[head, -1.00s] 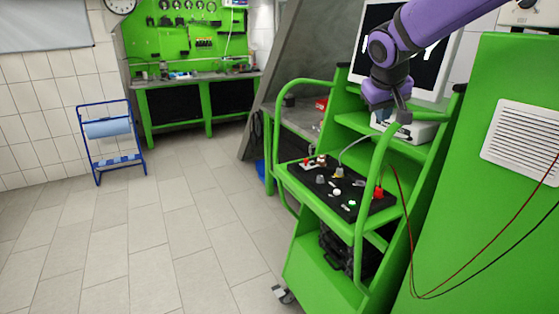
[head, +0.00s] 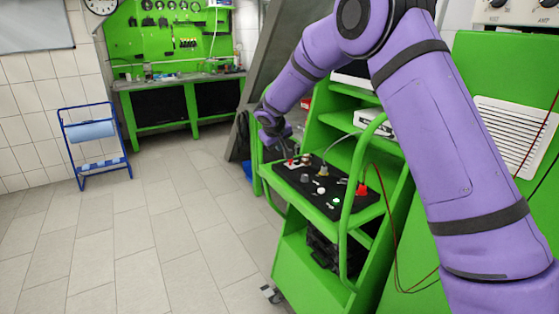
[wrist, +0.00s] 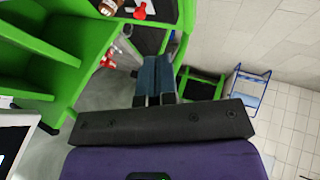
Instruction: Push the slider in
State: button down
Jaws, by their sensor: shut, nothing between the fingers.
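The black control panel (head: 325,203) on the green cart carries several small knobs and fittings. A red-topped fitting (head: 291,162) sits at its far left end; a red knob also shows in the wrist view (wrist: 141,12) beside a brown and white part (wrist: 109,7). I cannot tell for sure which part is the slider. My gripper (head: 282,148) is over the far left end of the panel, close to the red fitting, with its tips hard to see. In the wrist view my gripper (wrist: 155,65) is shut and empty, and no contact is visible.
The cart's green tubular handle (head: 350,195) rises at the panel's right side. A red connector with thin cables (head: 362,189) stands near it. Green shelves (head: 345,150) stand behind the panel. A blue roll stand (head: 93,140) is far left. The tiled floor (head: 170,230) is clear.

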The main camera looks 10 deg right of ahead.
aim_at(294, 166)
jog(key=shift+w+a+f, duration=0.5)
jog(key=shift+a+f, duration=0.15)
jog(key=shift+f, duration=0.1)
jog(key=shift+f, duration=0.1)
jog(key=x, duration=0.9)
jog(key=d, duration=0.1)
jog(key=w+d+f, duration=0.1)
jog(key=shift+w+d, duration=0.3)
jog(key=shift+w, duration=0.05)
jog(key=shift+w+d+f, duration=0.1)
jog(key=shift+w+d, duration=0.2)
jog(key=shift+d, duration=0.2)
jog(key=shift+d, duration=0.1)
jog(key=shift+w+d, duration=0.3)
jog(key=shift+d, duration=0.55)
jog(key=shift+w+d, duration=0.3)
jog(key=shift+d, duration=0.6)
